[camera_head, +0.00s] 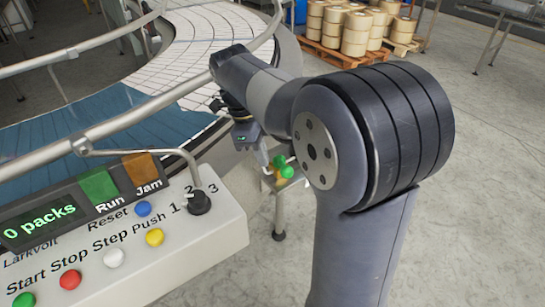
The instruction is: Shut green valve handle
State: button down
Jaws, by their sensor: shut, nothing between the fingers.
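The green valve handle (286,171) is a small bright green part low beside the conveyor, partly behind my arm. It looks rounded, and its exact turn angle is too small to tell. My gripper (264,160) points down just left of the handle, small and partly hidden in this view. It is shut and empty. I cannot tell whether its fingertips touch the handle.
A control panel (190,235) with coloured buttons, a selector knob and a "0 packs" display fills the lower left. A curved conveyor (205,40) with metal guide rails lies behind it. Stacked rolls on a pallet (325,53) stand at the back. Floor at right is clear.

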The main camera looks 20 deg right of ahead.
aim_at(285, 165)
jog(key=shift+s+d+f, duration=0.2)
jog(key=shift+s+d, duration=0.2)
jog(key=shift+d, duration=0.2)
jog(key=shift+s+d+f, duration=0.15)
jog(key=shift+s+d, duration=0.2)
jog(key=shift+d, duration=0.2)
jog(key=n, duration=0.1)
jog(key=d+n, duration=0.1)
jog(key=shift+s+d+n+t, duration=0.1)
jog(key=shift+s+n+t, duration=0.15)
jog(key=shift+n+t, duration=0.05)
jog(key=shift+s+d, duration=0.15)
jog(key=shift+d, duration=0.3)
jog(key=shift+r, duration=0.1)
